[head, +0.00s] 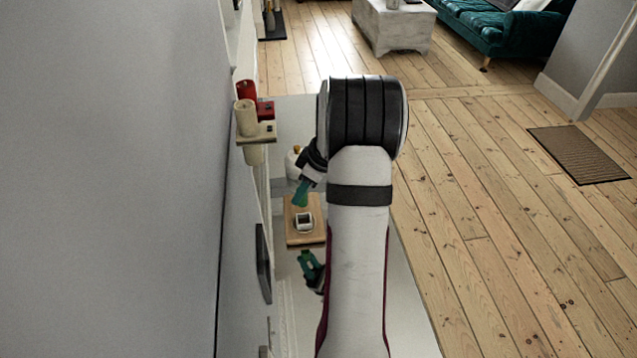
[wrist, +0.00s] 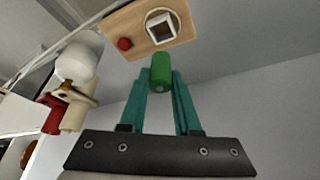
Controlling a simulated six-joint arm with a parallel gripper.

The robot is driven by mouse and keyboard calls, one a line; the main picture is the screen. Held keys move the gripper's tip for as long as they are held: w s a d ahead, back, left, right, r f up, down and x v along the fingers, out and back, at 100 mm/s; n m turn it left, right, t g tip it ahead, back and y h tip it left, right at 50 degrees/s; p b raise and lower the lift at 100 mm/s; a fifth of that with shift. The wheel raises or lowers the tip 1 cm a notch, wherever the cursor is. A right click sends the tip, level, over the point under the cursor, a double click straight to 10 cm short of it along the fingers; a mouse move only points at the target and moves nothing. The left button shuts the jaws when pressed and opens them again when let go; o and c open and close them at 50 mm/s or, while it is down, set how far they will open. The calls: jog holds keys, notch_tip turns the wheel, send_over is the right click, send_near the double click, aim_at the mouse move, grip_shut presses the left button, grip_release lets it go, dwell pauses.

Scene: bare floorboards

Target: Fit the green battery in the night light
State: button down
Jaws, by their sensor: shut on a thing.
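The green battery (wrist: 160,72) is pinched between the teal fingertips of my gripper (wrist: 161,86) in the wrist view. A wooden board, which I take for the night light (wrist: 135,27), lies beyond it, with a white square socket (wrist: 161,27) and a red knob (wrist: 124,44). The socket looks empty. The battery's far end shows just short of the board's edge in the picture; the gap cannot be judged. In the head view the board (head: 291,236) lies on a white surface, with teal finger parts (head: 301,194) near it.
A wall runs along the left. A small shelf (head: 262,131) carries cream and red cylinders (head: 246,115). A white rounded thing (head: 292,163) stands behind the board. A dark panel (head: 264,264) is left of the board. Open floorboards lie to the right.

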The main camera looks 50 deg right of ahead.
aim_at(303, 205)
jog(key=shift+f, duration=2.5)
jog(key=shift+f, duration=1.15)
jog(key=c, duration=0.5)
grip_release()
jog(key=shift+c, duration=0.2)
notch_tip(303, 205, up, 7)
jog(key=shift+f, duration=0.1)
